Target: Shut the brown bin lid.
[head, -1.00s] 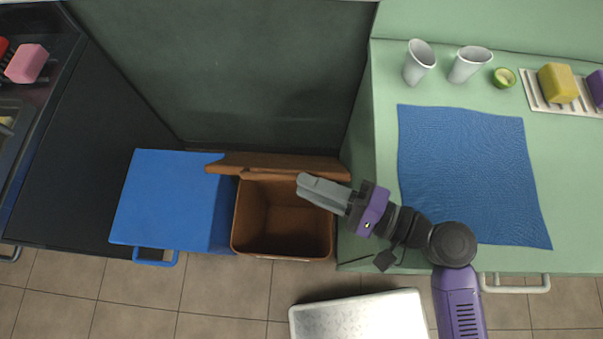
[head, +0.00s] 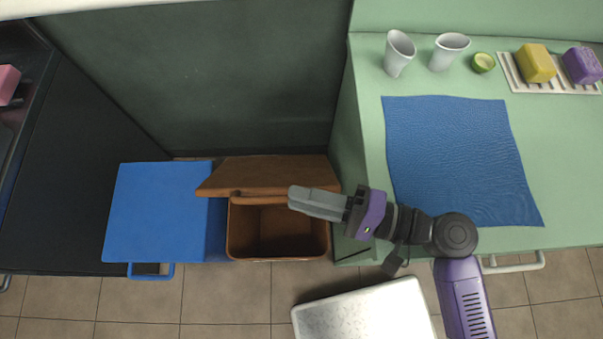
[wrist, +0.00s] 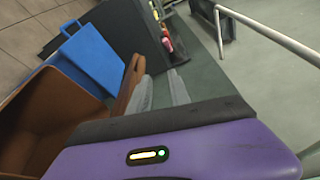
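The brown bin (head: 245,238) stands on the floor between a blue bin and the green counter. Its brown lid (head: 268,173) is partly open and leans forward over the back of the opening; the dark inside still shows. In the wrist view the bin (wrist: 42,115) is at the left and the lid (wrist: 127,84) shows edge-on beside a finger. My gripper (head: 292,199) is at the right part of the bin, close to the lid's front edge. Its fingers are apart with nothing between them in the wrist view (wrist: 162,88). I cannot tell whether a finger touches the lid.
The blue bin (head: 160,210) stands close on the left, its top closed. The green counter (head: 365,130) rises close on the right, with a blue cloth (head: 460,160), cups (head: 398,55) and sponges (head: 536,63) on it. A dark wall (head: 210,90) stands behind.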

